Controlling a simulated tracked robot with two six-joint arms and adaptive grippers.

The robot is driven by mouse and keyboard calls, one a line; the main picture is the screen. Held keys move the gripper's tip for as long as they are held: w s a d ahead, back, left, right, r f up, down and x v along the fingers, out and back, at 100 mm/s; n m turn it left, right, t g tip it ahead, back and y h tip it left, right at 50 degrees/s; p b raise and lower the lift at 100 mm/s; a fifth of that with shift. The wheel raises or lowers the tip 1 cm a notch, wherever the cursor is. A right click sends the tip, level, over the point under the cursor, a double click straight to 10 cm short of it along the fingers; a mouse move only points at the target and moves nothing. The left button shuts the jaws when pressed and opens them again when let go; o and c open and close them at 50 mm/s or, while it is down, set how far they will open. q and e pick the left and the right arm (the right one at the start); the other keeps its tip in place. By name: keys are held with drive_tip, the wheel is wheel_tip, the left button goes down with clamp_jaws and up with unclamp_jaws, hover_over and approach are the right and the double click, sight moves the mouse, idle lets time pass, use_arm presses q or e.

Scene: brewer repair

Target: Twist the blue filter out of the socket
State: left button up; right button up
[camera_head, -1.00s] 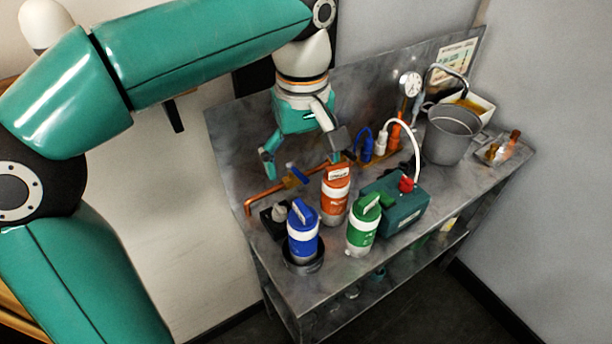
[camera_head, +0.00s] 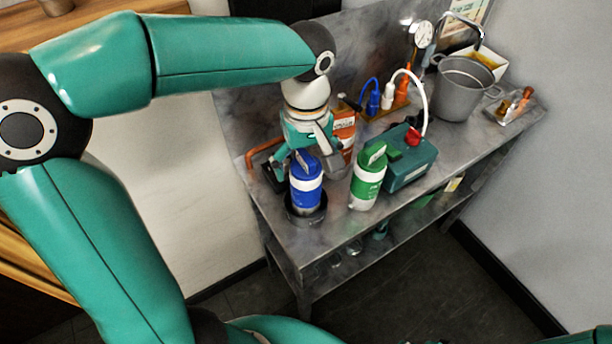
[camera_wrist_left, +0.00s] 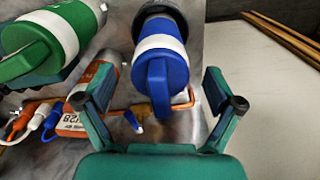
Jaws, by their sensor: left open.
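The blue filter (camera_head: 306,186) stands upright in the dark round socket (camera_head: 307,213) at the bench's front left corner. It has a white band and a blue grip on top. My left gripper (camera_head: 305,158) is open just above and behind the filter's top. In the left wrist view the blue filter (camera_wrist_left: 160,75) points toward the gripper (camera_wrist_left: 168,106), its grip near the gap between the spread fingers, with no finger visibly touching it. The socket (camera_wrist_left: 160,8) shows at the top edge there. My right gripper is not seen.
A green filter (camera_head: 367,181) stands close to the right. An orange filter (camera_head: 345,128) is behind, partly hidden by my gripper. A teal pump box (camera_head: 409,166), a grey bucket (camera_head: 461,92) and a copper pipe (camera_head: 262,152) are also on the bench. Bare metal lies along the front edge.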

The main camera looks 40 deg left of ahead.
use_arm(q)
drive_tip(key=shift+f, duration=2.2)
drive_tip(key=c, duration=1.5)
drive_tip(key=o, duration=0.7)
drive_tip(key=c, duration=0.4)
drive_tip(key=m, duration=0.3)
drive_tip(key=shift+c, duration=0.2)
drive_tip(key=m+p, duration=0.1)
drive_tip(key=m, duration=0.3)
drive_tip(key=shift+m, duration=0.3)
drive_tip(key=m+p, duration=0.1)
drive_tip(key=m, duration=0.9)
drive_tip(key=shift+f+p, duration=0.1)
drive_tip(key=shift+p, duration=0.25)
